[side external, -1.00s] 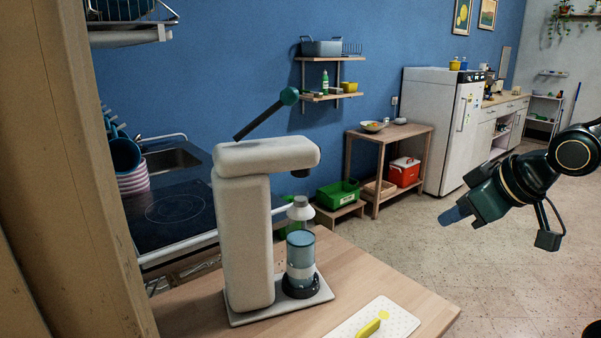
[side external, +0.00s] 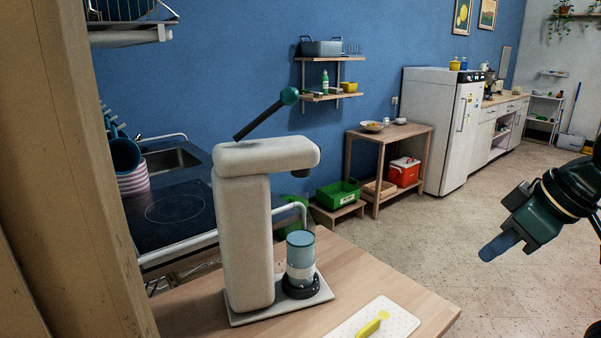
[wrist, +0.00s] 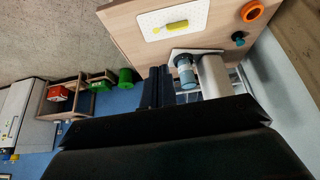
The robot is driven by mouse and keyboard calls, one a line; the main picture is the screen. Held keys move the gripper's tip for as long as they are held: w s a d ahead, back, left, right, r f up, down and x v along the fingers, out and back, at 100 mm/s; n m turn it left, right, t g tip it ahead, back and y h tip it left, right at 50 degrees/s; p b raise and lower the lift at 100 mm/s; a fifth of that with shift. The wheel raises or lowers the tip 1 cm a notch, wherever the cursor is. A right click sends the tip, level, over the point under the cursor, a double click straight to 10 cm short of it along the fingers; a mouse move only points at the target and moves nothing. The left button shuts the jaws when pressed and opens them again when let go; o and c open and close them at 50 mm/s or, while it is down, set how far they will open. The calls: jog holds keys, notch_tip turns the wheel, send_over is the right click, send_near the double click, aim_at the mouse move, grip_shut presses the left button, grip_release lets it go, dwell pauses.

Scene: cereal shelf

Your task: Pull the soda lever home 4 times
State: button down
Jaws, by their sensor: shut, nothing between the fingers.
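The pale soda machine (side external: 245,225) stands upright on its grey base plate (side external: 282,308) at the counter edge in the side view. Its dark lever (side external: 262,118) slants up and right from the top, ending in a teal knob (side external: 289,96). A blue bottle (side external: 300,255) stands in a dark ring under the head. My gripper (side external: 487,252) is shut and empty, well right of the machine and below the knob's height, touching nothing. In the wrist view my fingers (wrist: 158,72) are close together; the machine (wrist: 215,76) and bottle (wrist: 186,73) are beyond, the lever not clearly visible.
An orange ring (wrist: 252,11) and a small teal item (wrist: 238,38) show in the wrist view. A wooden post (side external: 65,150) stands left. Space between machine and gripper is clear.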

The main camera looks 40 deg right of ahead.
jog(key=w+a+r+n+t+h, duration=0.1)
jog(key=w+r+n+t, duration=0.3)
jog(key=w, duration=0.6)
jog(key=w+a+r+n+t, duration=0.1)
jog(key=w+r+t, duration=0.4)
jog(key=w, duration=0.5)
jog(key=w+a+r+n+t+y, duration=0.3)
jog(key=w+a+r+n+t, duration=0.3)
jog(key=a, duration=0.6)
jog(key=shift+r+n, duration=1.1)
jog(key=shift+r, duration=0.5)
jog(key=shift+w, duration=0.15)
notch_tip(320, 180, up, 3)
send_over(264, 116)
jog(key=s, duration=0.3)
jog(key=shift+d+f, duration=1.3)
